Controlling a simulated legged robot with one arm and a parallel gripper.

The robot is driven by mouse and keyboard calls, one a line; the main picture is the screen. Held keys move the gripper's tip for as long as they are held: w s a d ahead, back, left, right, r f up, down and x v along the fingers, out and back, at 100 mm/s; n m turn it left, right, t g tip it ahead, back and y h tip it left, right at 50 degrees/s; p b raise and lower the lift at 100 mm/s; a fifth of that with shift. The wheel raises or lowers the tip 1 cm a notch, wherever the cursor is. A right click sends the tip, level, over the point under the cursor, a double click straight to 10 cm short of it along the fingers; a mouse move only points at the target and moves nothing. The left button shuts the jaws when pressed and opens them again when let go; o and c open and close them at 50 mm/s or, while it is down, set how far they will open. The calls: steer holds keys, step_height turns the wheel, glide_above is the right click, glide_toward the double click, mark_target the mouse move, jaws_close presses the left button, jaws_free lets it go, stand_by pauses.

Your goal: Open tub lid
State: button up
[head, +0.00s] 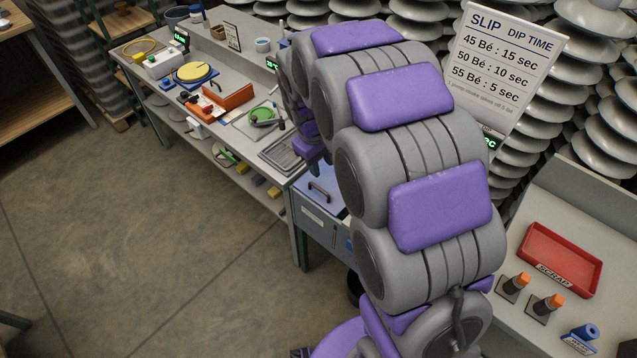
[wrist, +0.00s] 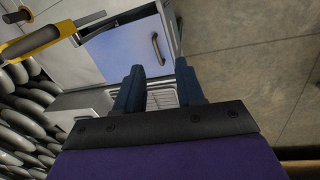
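The tub (head: 313,222) is a grey box with a label on its front, beside the workbench and partly behind my arm in the head view. Its blue lid (wrist: 128,48) shows in the wrist view and lies flat over the tub. A dark bar handle (head: 319,190) is on the lid; it also shows in the wrist view (wrist: 158,48). My gripper (wrist: 158,74) is open, with its two dark blue fingers apart and nothing between them. The handle lies beyond the fingertips, apart from them. My arm hides most of the gripper in the head view.
A metal drain tray (head: 282,152) sits on the bench left of the tub. A red scrap tray (head: 560,258) and orange-topped items are on the right-hand table. Floor left of the tub is clear.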

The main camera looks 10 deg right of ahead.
steer(key=w+f+n, duration=0.1)
steer(key=w+f, duration=0.2)
steer(key=w, duration=0.2)
steer(key=b, duration=0.4)
glide_toward(320, 189)
steer(key=f, duration=0.5)
steer(key=d+f, duration=0.1)
steer(key=f, duration=0.2)
steer(key=shift+w, duration=0.2)
steer(key=shift+r, duration=0.1)
jaws_close()
